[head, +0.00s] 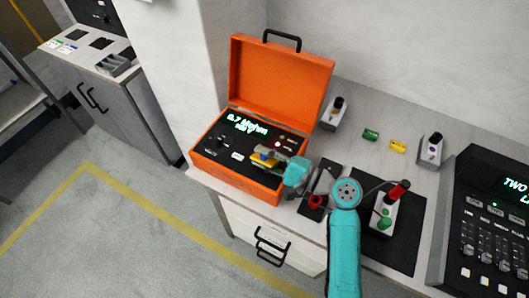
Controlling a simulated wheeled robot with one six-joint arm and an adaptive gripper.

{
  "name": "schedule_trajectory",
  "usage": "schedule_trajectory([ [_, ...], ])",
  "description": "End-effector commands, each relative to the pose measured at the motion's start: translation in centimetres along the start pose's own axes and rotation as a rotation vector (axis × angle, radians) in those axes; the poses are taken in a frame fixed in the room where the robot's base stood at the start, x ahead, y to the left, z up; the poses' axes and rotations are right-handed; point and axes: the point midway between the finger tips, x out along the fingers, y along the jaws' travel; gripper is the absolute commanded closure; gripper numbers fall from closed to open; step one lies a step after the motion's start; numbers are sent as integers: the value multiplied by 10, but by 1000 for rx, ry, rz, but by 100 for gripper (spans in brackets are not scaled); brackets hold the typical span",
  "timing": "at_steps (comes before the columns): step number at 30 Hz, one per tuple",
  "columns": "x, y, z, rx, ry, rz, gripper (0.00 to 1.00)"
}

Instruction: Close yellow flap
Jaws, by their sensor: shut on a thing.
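An orange case (234,181) stands on the counter with its lid (278,75) raised. Its black panel shows a lit green readout (247,124). My gripper (268,161) is over the right part of the panel, reaching in from the right. A small yellow piece, which looks like the yellow flap (261,166), shows at its fingertips, with a bit of blue beside it. The gripper is shut on it. The fingers hide much of the flap, so its angle cannot be told.
A green piece (370,134) and a yellow piece (397,146) lie on the counter behind my arm. Small grey boxes (431,150) stand nearby. A black mat (401,248) and a mixer-like console (490,220) are at the right.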

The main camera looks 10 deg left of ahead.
Motion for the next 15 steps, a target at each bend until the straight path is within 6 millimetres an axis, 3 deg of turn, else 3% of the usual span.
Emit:
schedule_trajectory([
  [15, 0, 0, 0, -77, 3, -6, 100],
])
